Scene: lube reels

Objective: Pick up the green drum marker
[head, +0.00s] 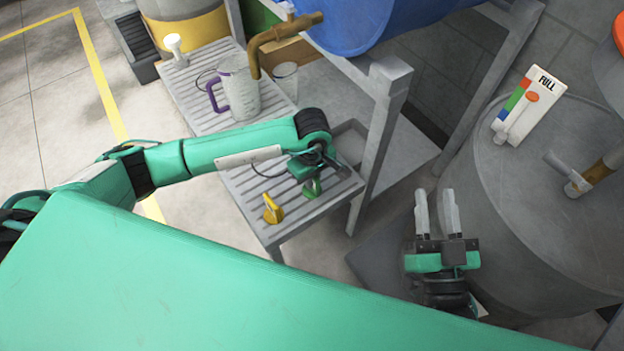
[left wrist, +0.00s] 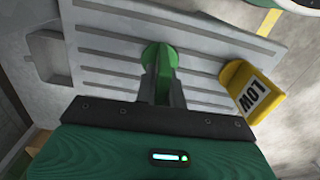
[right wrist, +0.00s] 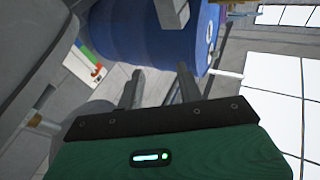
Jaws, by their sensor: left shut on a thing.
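The green drum marker (head: 312,187) is on the slatted grey bench (head: 290,222). It also shows in the left wrist view (left wrist: 160,58), between the fingertips. My left gripper (left wrist: 160,85) is shut on it from above; in the head view the gripper (head: 311,178) is partly hidden by its own wrist. Whether the marker still touches the bench I cannot tell. My right gripper (head: 436,212) is empty, its two fingers apart, beside the large grey drum. Its fingers (right wrist: 160,88) show apart in the right wrist view too.
A jug with a purple handle (head: 240,92), a brown tap (head: 280,42) and a blue drum (head: 360,20) are behind. A FULL sign (head: 528,105) sits on the grey drum (head: 540,200).

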